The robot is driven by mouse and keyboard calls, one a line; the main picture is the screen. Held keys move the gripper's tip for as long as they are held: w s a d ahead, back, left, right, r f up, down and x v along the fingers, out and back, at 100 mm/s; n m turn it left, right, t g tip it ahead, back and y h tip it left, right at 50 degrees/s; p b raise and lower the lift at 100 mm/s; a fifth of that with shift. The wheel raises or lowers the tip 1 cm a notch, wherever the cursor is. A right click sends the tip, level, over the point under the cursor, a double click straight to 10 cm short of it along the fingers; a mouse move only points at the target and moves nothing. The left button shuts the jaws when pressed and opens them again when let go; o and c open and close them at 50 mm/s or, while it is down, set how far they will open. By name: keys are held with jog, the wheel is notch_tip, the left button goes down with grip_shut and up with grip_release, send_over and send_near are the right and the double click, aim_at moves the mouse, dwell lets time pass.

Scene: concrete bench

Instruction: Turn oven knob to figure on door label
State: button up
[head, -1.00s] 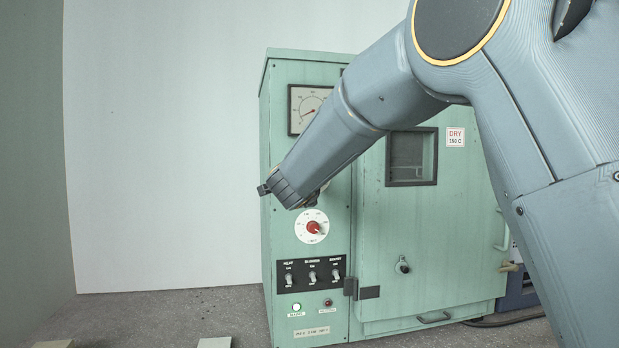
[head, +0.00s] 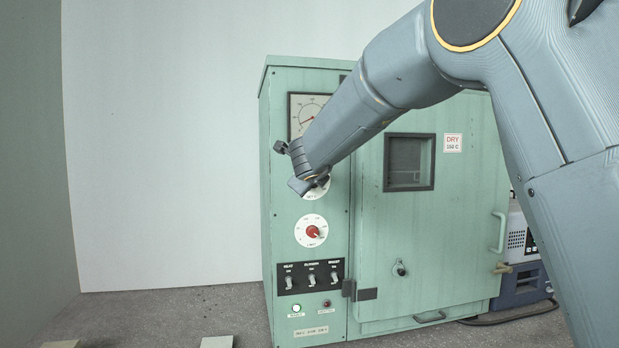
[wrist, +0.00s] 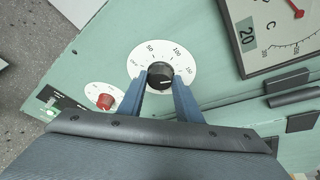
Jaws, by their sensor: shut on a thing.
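The green oven (head: 335,85) stands on the bench with its door (head: 465,215) shut. The door label (head: 453,143) reads "DRY 150 C". In the wrist view, the black oven knob (wrist: 160,75) sits on a white dial (wrist: 150,48) with figures including 50, 100 and 150. My gripper (wrist: 160,86) is shut on this knob, one blue finger on each side. A pale mark shows on the knob, but its exact reading is too small to tell. In the head view, my gripper (head: 312,186) hides the knob and most of its dial.
Below is a red knob (head: 312,232) on its own white dial, also in the wrist view (wrist: 106,101). Under it is a black panel with several switches (head: 311,276). A gauge (head: 305,112) sits above my gripper. A blue and white device (head: 525,270) stands at right.

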jog(key=shift+f+m+y, duration=0.15)
jog(key=shift+m+y, duration=0.15)
jog(key=shift+m, duration=0.1)
dwell(0.3)
jog(key=o, duration=1)
jog(key=shift+a, duration=0.1)
jog(key=shift+o, duration=0.2)
jog(key=v, duration=0.7)
jog(key=shift+s+r, duration=0.3)
jog(key=shift+s, duration=0.05)
